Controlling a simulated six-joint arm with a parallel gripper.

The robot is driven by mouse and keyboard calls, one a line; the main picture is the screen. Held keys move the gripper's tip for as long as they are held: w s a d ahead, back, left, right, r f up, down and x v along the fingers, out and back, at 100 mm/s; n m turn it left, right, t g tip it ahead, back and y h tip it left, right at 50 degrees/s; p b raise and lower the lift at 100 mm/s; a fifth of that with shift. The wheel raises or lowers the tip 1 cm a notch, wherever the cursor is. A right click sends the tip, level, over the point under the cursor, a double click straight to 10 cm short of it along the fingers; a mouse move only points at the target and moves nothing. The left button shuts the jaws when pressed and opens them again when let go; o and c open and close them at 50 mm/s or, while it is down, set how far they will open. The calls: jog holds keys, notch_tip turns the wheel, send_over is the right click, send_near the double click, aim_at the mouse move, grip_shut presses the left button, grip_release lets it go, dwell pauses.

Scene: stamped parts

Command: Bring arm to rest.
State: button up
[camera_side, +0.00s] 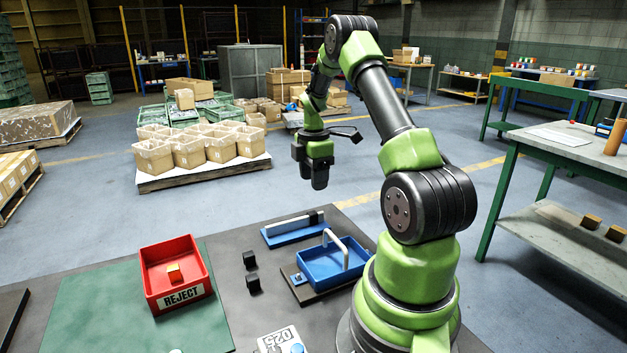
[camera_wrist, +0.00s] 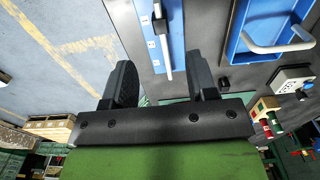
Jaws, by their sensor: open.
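My gripper (camera_side: 313,172) hangs at the end of my green and black arm, above and beyond the far edge of the work table in the side view. In the wrist view my gripper (camera_wrist: 162,88) has its two dark fingers spread wide, with nothing between them. The fingers touch no object.
Cardboard boxes (camera_side: 189,153) stand on a pallet behind.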

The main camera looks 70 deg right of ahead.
jog(key=w+a+r+m+t, duration=0.2)
jog(key=a+r+m, duration=0.1)
jog(key=a+r, duration=0.45)
jog(key=w+a+r+m+t, duration=0.1)
jog(key=w+a+r+m, duration=0.1)
jog(key=a+r, duration=0.55)
jog(key=s+a+r+m+t+y, duration=0.1)
jog(key=s+a+r+m+t, duration=0.1)
jog(key=s+a+m, duration=0.2)
jog(key=s+a+r+m+t+y, duration=0.1)
jog(key=s+a+m, duration=0.3)
jog(key=s+a, duration=0.4)
jog(key=a+r+t, duration=0.1)
jog(key=a, duration=0.4)
jog(key=shift+r, duration=0.15)
